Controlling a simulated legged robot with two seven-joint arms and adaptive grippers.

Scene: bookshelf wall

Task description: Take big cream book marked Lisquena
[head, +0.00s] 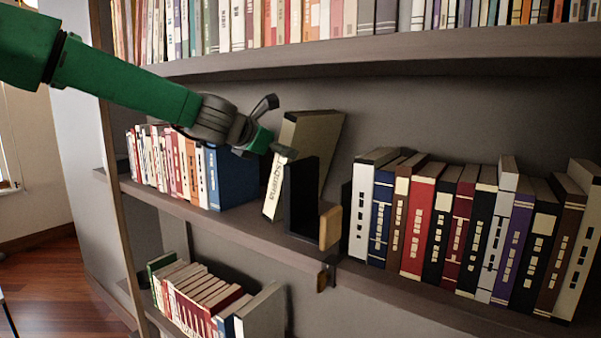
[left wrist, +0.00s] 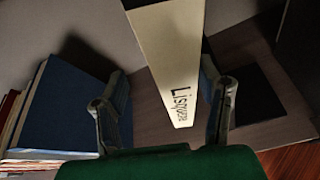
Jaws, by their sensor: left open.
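The big cream book (head: 274,188) stands tilted on the middle shelf, leaning to the right, with its spine facing out. The spine lettering in the left wrist view (left wrist: 170,55) reads roughly Lisquena. My left gripper (head: 274,128) is open in front of the book's upper part. In the left wrist view its two fingers (left wrist: 165,102) are spread, one on each side of the cream spine. The left finger is clearly apart from the book; the right finger is close to it, and I cannot tell if they touch. My right gripper is not in view.
A dark bookend (head: 301,200) with a wooden block (head: 329,227) stands just right of the book. A blue book (head: 232,178) ends the row on the left. More books (head: 420,220) fill the right side. The upper shelf (head: 400,50) runs above the arm.

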